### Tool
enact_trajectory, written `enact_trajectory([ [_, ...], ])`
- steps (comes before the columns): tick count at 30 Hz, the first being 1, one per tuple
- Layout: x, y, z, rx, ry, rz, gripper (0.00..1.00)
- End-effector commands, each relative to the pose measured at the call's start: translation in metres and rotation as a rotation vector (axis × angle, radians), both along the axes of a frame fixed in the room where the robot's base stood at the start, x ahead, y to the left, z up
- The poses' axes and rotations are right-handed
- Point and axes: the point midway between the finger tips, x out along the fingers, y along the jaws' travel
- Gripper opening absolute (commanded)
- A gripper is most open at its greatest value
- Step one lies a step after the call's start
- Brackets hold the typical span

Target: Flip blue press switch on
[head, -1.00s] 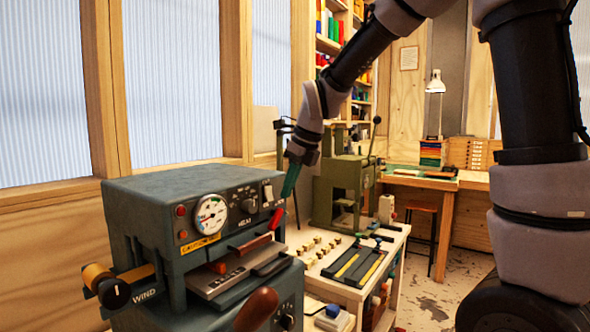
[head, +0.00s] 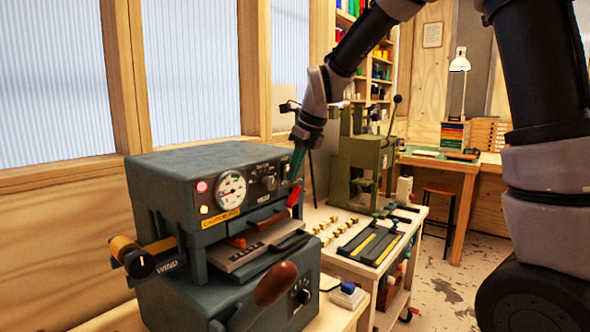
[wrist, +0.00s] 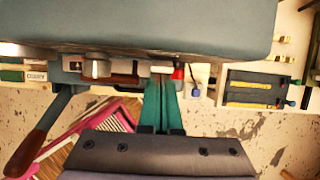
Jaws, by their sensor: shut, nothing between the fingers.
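The blue-grey press (head: 215,160) stands at the left in the head view, with a dial gauge (head: 232,189) and a black knob on its front. Two small lamps (head: 202,186) left of the gauge glow, one pinkish red and one amber. The switch (head: 285,169) is at the front's upper right, partly hidden by my gripper. My gripper (head: 294,177) is shut and empty, its green fingers pointing down right at the switch. The wrist view shows the fingers (wrist: 162,84) reaching the press front beside a pale part; I cannot tell whether they touch it.
A brown-handled lever (head: 275,284) sticks out in front of the press. A green machine (head: 362,160) and a bench (head: 345,262) with small parts stand to the right. The floor beyond is open.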

Motion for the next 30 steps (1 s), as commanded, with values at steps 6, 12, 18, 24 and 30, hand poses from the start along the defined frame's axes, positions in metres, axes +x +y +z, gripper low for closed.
enact_trajectory([
  [6,0.0,0.0,0.004,0.001,0.001,0.0,0.0],
  [12,0.0,0.0,0.014,0.0,0.0,0.001,0.0],
  [18,0.0,0.0,0.016,0.0,0.001,0.0,0.0],
  [24,0.0,0.0,0.016,0.0,0.001,0.0,0.0],
  [30,0.006,-0.012,0.016,0.0,0.001,-0.002,0.0],
])
